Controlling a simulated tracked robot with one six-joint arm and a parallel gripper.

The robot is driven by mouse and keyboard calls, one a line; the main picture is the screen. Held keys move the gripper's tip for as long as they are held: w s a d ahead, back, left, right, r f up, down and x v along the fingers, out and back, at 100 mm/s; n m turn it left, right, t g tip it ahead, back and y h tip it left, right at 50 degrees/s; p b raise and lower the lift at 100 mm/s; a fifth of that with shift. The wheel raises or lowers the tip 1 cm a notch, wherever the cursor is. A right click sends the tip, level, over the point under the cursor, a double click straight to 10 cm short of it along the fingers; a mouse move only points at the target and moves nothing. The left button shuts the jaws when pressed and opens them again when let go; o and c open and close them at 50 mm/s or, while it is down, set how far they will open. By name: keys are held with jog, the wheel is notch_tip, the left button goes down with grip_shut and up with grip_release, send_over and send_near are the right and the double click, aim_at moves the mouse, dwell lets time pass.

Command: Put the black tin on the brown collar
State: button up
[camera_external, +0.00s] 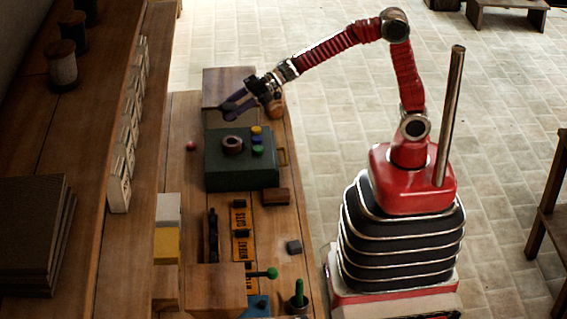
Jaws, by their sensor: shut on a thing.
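The brown collar (232,144) is a short reddish-brown ring with a dark hole. It sits on top of the dark green box (225,173) on the bench. My gripper (228,111) has purple fingers and is above and behind the collar, apart from it, pointing left. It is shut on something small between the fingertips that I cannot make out. I cannot pick out the black tin with certainty; the fingers may hide it.
Yellow, blue and green knobs (257,140) stand beside the collar on the box. A wooden block (276,197), a dark grey cube (294,247) and a green-knobbed lever (271,272) are nearer. A small red ball (190,147) lies left of the box.

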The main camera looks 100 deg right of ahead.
send_over(232, 141)
jog(key=shift+w+f, duration=0.1)
jog(key=shift+f, duration=3)
jog(key=shift+f, duration=1.85)
jog(key=shift+f, duration=0.1)
jog(key=o, duration=1.1)
